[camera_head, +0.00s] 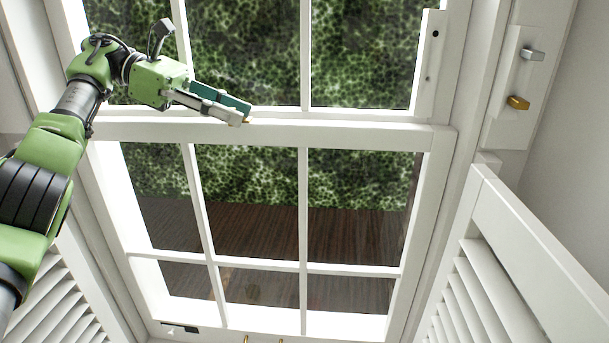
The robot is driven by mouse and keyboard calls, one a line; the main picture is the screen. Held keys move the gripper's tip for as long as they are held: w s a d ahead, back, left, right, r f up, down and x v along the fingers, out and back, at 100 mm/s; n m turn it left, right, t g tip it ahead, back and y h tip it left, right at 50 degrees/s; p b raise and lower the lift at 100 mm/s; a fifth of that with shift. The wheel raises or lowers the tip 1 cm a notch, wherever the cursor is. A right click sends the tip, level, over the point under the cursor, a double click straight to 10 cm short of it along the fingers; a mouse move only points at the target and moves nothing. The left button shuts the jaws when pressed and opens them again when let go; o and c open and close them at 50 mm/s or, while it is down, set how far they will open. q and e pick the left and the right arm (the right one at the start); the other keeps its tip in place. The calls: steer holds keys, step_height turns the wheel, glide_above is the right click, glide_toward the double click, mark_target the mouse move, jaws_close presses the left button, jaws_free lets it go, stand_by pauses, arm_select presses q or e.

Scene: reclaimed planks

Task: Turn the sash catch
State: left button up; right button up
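The sash window fills the middle of the head view, with its white meeting rail (350,135) running across it. A small brass-coloured bit (247,121) shows at the rail's top edge, right at my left fingertips; it may be part of the sash catch, mostly hidden behind the fingers. My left gripper (243,113) reaches in from the upper left, its fingers slanting down to the rail. The two fingers lie close together; whether they are shut or hold the catch is unclear. My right gripper is not in view.
Louvred white shutters stand at lower left (62,300) and lower right (540,250). A white plate on the right frame carries a silver lever (533,54) and a brass lever (518,103). Brass hooks (281,340) show at the bottom. The rail's right half is clear.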

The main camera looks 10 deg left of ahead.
arm_select(q)
steer(key=shift+d+f+n+t, duration=0.1)
steer(key=shift+d+n+t, duration=0.05)
steer(key=shift+n+t, duration=0.4)
